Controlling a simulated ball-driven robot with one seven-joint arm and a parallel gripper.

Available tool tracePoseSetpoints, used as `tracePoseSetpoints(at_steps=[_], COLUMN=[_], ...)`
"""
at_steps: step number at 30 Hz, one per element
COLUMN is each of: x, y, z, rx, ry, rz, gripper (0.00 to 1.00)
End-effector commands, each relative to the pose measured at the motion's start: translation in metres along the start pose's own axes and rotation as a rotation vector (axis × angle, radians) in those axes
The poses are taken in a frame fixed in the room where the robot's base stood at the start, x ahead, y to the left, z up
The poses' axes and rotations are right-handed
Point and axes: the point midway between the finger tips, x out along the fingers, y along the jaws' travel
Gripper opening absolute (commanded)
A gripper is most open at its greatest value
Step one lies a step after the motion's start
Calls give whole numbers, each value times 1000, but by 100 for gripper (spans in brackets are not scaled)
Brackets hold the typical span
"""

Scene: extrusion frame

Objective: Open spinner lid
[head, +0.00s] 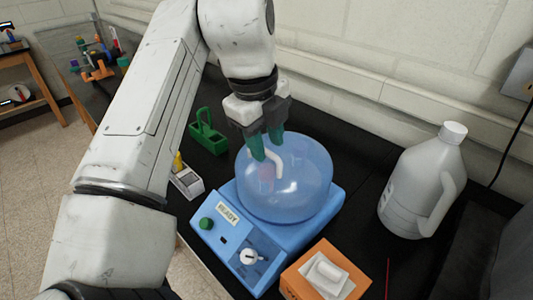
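The spinner is a blue box-shaped machine (318,229) with a translucent blue domed lid (303,193) over its bowl. The lid looks down and closed. A pale curved handle (276,160) shows at the lid's top. My gripper (266,147) points down over the lid with its two green fingers apart, close to the handle. I cannot tell whether the fingers touch the handle. The front panel has a READY label (228,213), a green button (206,223) and a white knob (249,257).
A white jug (423,185) stands right of the spinner on the black bench. An orange tissue box (325,273) sits in front right. The wall runs close behind.

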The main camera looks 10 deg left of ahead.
Motion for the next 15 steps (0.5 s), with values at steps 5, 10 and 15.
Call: tracePoseSetpoints(at_steps=[5, 10, 15], x=[9, 9, 9], y=[0, 0, 0], z=[0, 0, 0], rx=[0, 0, 0], ry=[-1, -1, -1], rz=[0, 0, 0], gripper=[38, 38, 33])
